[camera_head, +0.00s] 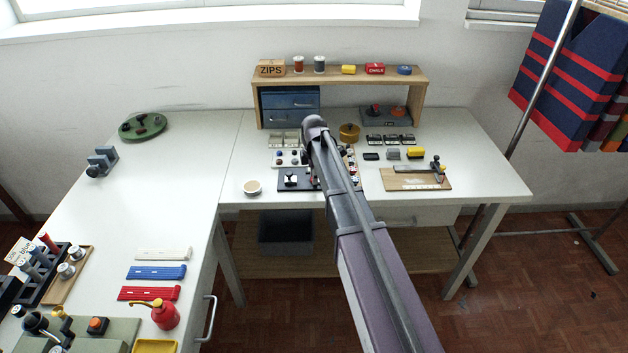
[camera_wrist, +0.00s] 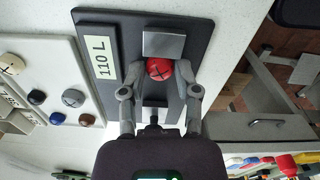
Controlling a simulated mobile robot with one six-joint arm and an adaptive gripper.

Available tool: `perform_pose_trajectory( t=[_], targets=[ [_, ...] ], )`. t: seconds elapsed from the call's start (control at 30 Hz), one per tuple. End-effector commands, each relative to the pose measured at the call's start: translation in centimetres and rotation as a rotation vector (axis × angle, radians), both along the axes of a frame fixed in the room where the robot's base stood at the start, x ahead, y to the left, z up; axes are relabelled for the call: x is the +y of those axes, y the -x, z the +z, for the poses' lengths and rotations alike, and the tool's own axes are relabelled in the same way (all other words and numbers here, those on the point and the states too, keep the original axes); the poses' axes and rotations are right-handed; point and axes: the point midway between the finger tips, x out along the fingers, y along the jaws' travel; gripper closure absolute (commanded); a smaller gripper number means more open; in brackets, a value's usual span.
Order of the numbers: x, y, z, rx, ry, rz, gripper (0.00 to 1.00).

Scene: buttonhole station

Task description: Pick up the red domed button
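The red domed button (camera_wrist: 159,69), with dark crossing lines on top, shows in the wrist view against a dark board (camera_wrist: 200,28), beside a grey metal block (camera_wrist: 163,45). My gripper (camera_wrist: 149,73) is open, with one finger on each side of the button. The right finger is close to the button and the left finger has a wider gap. Whether either finger touches it I cannot tell. In the head view the dark board (camera_head: 287,186) shows in part at the table's front; my arm hides the button and gripper there.
A pale tray with several buttons (camera_wrist: 36,70) is further left.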

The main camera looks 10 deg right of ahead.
Motion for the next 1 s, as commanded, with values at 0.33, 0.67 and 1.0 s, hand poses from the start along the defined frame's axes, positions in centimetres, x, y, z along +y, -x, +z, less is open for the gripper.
perform_pose_trajectory(
  t=[0.33, 0.67, 1.0],
  targets=[
    [0.0, 0.0, 0.0, 0.0, 0.0, 0.0, 0.85],
    [0.0, 0.0, 0.5, 0.0, 0.0, 0.0, 0.85],
    [0.0, 0.0, 2.7, 0.0, 0.0, 0.0, 0.85]
  ],
)
